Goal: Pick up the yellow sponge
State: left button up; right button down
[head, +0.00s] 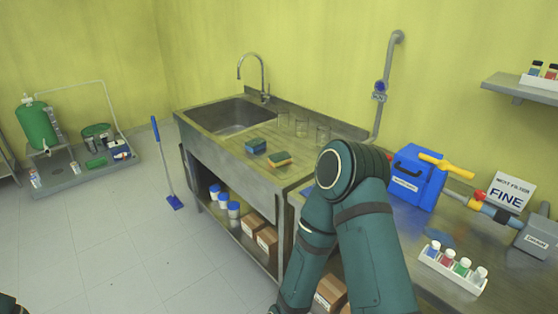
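The yellow sponge (279,159) lies on the steel sink counter (225,150), close to its front edge. It has a dark green upper layer. A blue sponge (257,145) lies just behind it and to its left. My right arm rises in front of the counter's right end, with its elbow bent just right of the yellow sponge. Its forearm runs down out of the picture, so my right gripper is not in view. My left gripper is not in view either; only a small dark piece shows in the bottom left corner.
Several glass beakers (300,126) stand behind the sponges, near the basin (232,117) and faucet (262,75). A blue box (417,178) and a rack of vials (452,268) are on the right bench.

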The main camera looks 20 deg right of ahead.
aim_at(277, 159)
jog(key=z, duration=1.6)
jog(key=j+z, duration=0.15)
jog(key=z, duration=0.2)
jog(key=i+j+z, duration=0.1)
jog(key=z, duration=0.3)
jog(key=j+z, duration=0.4)
jog(key=j, duration=0.65)
jog(key=k+j+z, duration=0.15)
jog(key=j, duration=0.8)
jog(key=i, duration=0.05)
